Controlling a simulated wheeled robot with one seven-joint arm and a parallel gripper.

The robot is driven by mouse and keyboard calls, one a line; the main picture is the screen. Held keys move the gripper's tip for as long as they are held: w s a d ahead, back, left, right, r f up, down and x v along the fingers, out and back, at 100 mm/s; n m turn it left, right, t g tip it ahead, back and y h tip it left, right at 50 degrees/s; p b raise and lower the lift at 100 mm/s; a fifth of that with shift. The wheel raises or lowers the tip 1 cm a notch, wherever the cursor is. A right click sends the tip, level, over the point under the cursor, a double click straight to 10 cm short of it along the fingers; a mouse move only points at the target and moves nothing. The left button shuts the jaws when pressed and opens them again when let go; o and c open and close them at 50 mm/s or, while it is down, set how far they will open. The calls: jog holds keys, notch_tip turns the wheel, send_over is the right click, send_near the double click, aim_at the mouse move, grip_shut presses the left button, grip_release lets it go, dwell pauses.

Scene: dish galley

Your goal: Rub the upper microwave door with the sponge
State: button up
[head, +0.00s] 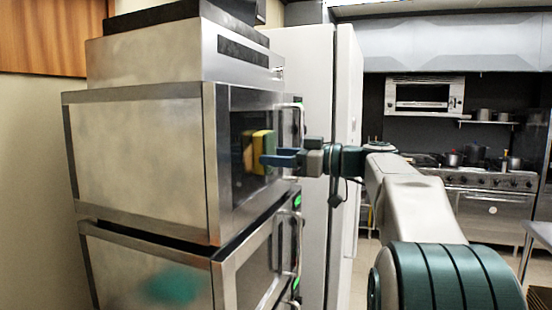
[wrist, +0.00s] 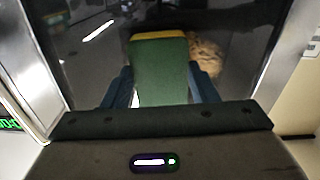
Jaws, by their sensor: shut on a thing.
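The upper microwave (head: 140,155) is a steel box stacked on a second one. Its dark glass door (head: 240,120) faces right in the head view and fills the wrist view (wrist: 90,60). My gripper (head: 275,160) is in front of the door with its blue fingers shut on the sponge (head: 260,150). The sponge is green and yellow; in the wrist view (wrist: 160,70) its green side shows between the fingers, with a yellow edge at the far end. The sponge is at or very near the glass; I cannot tell whether it touches. A brownish patch (wrist: 207,55) shows on the door beside the sponge.
The lower microwave (head: 150,270) stands directly beneath. Bar handles (head: 299,122) stick out at the doors' right edges. A tall white cabinet (head: 305,60) stands close behind. A stove with pots (head: 470,175) is at the back right.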

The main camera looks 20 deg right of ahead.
jog(key=w+d, duration=0.2)
jog(key=w, duration=0.1)
jog(key=shift+w+d+f, duration=0.1)
jog(key=shift+d+f, duration=0.05)
jog(key=shift+f, duration=0.1)
jog(key=shift+b, duration=0.35)
